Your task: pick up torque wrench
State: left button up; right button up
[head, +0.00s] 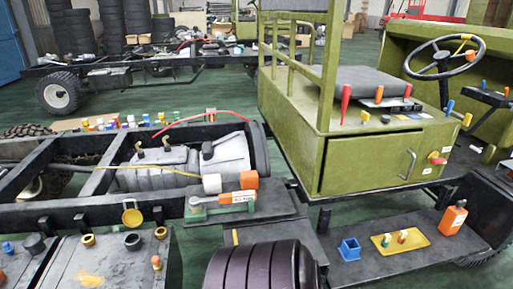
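I cannot single out a torque wrench for certain. Neither of my grippers is in view.
The olive-green cab (365,160) stands at right, with several coloured handles on its deck. A lower step (395,262) bears a blue bin (350,249), a yellow tray (388,244) and an orange bottle (453,218). A dark ribbed cylinder (262,272) fills the bottom centre.

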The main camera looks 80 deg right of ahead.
aim_at(195, 206)
jog(key=z, duration=2.35)
